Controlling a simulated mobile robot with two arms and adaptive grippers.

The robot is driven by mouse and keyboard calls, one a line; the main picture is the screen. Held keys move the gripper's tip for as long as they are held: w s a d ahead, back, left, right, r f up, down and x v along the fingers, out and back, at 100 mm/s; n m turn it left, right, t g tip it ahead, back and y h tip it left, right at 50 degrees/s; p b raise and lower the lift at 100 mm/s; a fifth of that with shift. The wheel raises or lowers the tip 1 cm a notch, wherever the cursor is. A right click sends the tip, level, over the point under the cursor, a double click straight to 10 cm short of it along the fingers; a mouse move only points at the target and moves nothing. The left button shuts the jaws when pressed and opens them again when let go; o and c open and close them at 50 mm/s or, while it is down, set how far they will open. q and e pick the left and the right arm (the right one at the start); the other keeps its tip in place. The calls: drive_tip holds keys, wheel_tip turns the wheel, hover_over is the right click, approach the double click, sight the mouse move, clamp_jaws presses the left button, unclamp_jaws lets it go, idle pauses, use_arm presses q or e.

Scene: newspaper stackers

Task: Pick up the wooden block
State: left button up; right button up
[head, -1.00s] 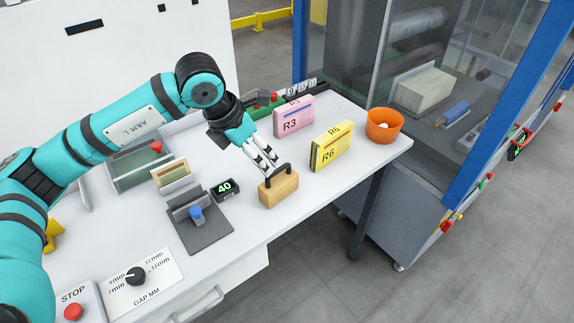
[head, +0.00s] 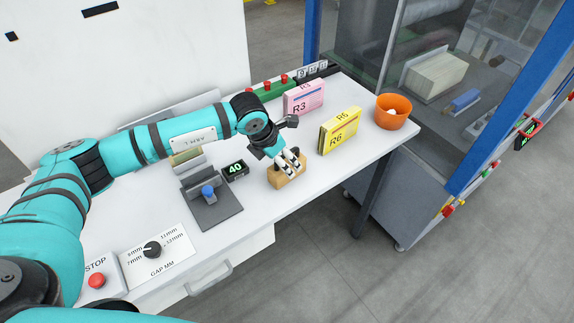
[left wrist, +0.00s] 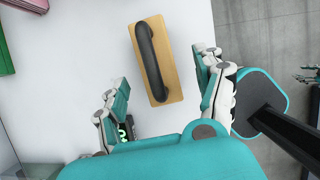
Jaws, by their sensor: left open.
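The wooden block (head: 284,176) stands on the white table near its front edge, and my left gripper hides part of it in the head view. In the left wrist view the block (left wrist: 180,75) shows from above, tan with a black arched handle (left wrist: 150,60) along its top. My left gripper (head: 289,163) points down at the block in the head view. In the left wrist view the open fingers of my left gripper (left wrist: 163,85) are apart, with the block between and slightly ahead of them. No finger visibly touches it.
A yellow R6 pack (head: 338,131) and a pink R3 pack (head: 303,97) stand behind and to the right. An orange bowl (head: 393,112) is at the table's right end. A display reading 40 (head: 235,170) and a grey plate with a blue knob (head: 208,192) lie to the left.

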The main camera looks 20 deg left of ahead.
use_arm(q)
drive_tip(key=p+x, duration=0.1)
drive_tip(key=x, duration=0.2)
drive_tip(key=shift+w+f, duration=0.2)
drive_tip(key=shift+f, duration=0.35)
drive_tip(key=shift+c, duration=0.4)
drive_tip(key=c, duration=0.7)
drive_tip(key=shift+w, duration=0.1)
clamp_jaws()
use_arm(e)
drive_tip(key=shift+s+d+r, duration=0.2)
drive_tip(key=shift+s+r, duration=0.75)
drive_tip(key=shift+s, duration=0.15)
